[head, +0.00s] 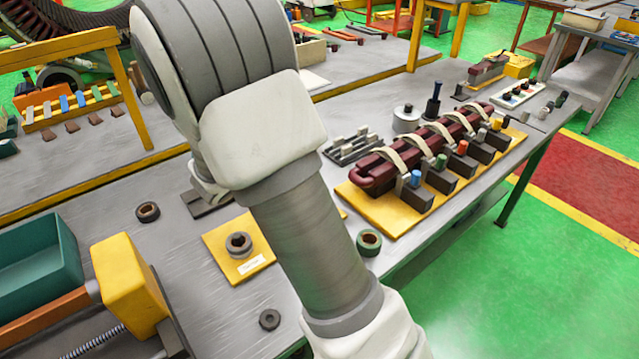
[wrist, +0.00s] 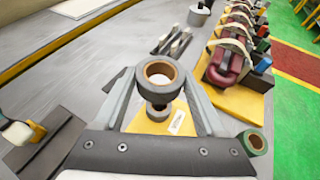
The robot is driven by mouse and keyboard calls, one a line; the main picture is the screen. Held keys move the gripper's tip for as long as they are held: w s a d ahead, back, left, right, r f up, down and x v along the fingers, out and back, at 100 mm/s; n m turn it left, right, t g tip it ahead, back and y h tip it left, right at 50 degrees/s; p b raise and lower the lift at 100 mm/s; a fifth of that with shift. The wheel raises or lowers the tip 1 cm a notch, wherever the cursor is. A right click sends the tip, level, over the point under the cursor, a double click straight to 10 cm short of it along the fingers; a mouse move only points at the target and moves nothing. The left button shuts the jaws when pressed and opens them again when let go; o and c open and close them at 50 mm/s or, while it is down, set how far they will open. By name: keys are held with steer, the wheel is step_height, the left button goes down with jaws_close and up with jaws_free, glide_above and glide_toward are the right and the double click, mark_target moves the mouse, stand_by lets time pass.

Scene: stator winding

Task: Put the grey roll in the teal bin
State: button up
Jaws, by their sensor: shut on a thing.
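The grey roll (wrist: 160,74), with a brown inner ring, is between the two fingers of my gripper (wrist: 162,82) in the wrist view. My gripper is shut on it. In the wrist view it appears over a ring-shaped piece (wrist: 157,113) on a yellow plate (wrist: 178,124); the gap between them is hard to judge. My arm crosses the middle of the head view, and my gripper is not seen there.
The head view shows the yellow plate with a ring piece (head: 238,243), a green roll (head: 369,242), a dark roll (head: 148,211) and a dark ring (head: 270,319) on the grey table. A yellow block (head: 128,284) stands beside the bin. A maroon coil (head: 425,145) lies right.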

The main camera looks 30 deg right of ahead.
steer(key=w+a+f+m+g+b, duration=0.1)
steer(key=w+f, duration=0.2)
steer(key=f, duration=0.1)
steer(key=w+a+f+m+g+h, duration=0.1)
steer(key=w+a+f, duration=0.1)
steer(key=w+f, duration=0.1)
steer(key=w+a+f+m+g+b, duration=0.1)
steer(key=w+a+f, duration=0.1)
steer(key=f, duration=0.3)
steer(key=shift+w+f+h+b, duration=0.1)
steer(key=shift+w+h+b, duration=0.3)
steer(key=shift+w, duration=0.3)
steer(key=shift+f, duration=2)
steer(key=shift+f, duration=0.1)
steer(key=shift+f+b, duration=0.15)
steer(key=shift+b, duration=0.2)
steer(key=o, duration=1.1)
